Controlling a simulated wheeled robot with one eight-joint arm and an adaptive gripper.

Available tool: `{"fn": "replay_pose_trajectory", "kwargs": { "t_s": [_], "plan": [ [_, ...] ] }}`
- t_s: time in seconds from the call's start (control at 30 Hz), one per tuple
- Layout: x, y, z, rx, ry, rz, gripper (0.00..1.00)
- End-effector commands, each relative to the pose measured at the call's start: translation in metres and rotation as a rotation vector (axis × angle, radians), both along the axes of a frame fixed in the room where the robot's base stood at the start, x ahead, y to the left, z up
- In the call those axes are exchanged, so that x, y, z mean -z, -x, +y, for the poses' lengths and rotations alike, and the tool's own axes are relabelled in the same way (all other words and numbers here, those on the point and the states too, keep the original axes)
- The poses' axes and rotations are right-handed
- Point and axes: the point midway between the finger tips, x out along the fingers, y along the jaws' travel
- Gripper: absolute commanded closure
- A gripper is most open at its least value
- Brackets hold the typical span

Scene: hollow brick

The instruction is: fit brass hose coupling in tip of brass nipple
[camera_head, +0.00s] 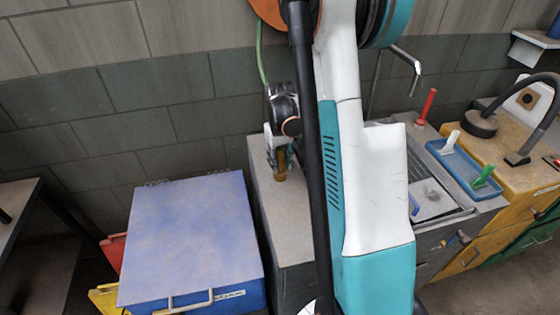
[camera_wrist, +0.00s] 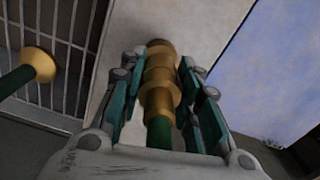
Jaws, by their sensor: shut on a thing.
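My gripper (camera_wrist: 160,66) is shut on a ribbed brass piece with a green lower part; I take it to be the brass hose coupling (camera_wrist: 159,74). Its brass end points away from the wrist camera, between the fingers. In the head view my gripper (camera_head: 280,158) points down over the grey cabinet, with the brass coupling (camera_head: 281,173) showing at its tips. At the left of the wrist view, a flared brass tip on a dark green stem looks like the brass nipple (camera_wrist: 39,64). It stands apart from the held coupling. I cannot make it out in the head view.
A grey cabinet (camera_head: 287,232) lies under my gripper. A blue box (camera_head: 187,235) stands left of it. A green hose (camera_head: 261,52) hangs near the wall behind my gripper. A sink, a red-handled tool (camera_head: 426,105) and a blue tray (camera_head: 449,168) are at right.

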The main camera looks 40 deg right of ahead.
Motion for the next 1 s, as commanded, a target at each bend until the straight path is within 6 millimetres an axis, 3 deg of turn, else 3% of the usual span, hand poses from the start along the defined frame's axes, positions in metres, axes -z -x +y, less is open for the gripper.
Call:
{"fn": "replay_pose_trajectory", "kwargs": {
  "t_s": [0.77,0.8,0.9,1.0],
  "plan": [
    [0.013,0.000,0.000,0.000,0.000,0.000,0.96],
    [0.013,0.000,0.000,0.000,0.000,0.000,0.63],
    [0.012,0.000,0.000,0.000,0.000,0.000,0.46],
    [0.012,0.000,0.000,0.000,0.000,0.000,0.46]
  ]
}}
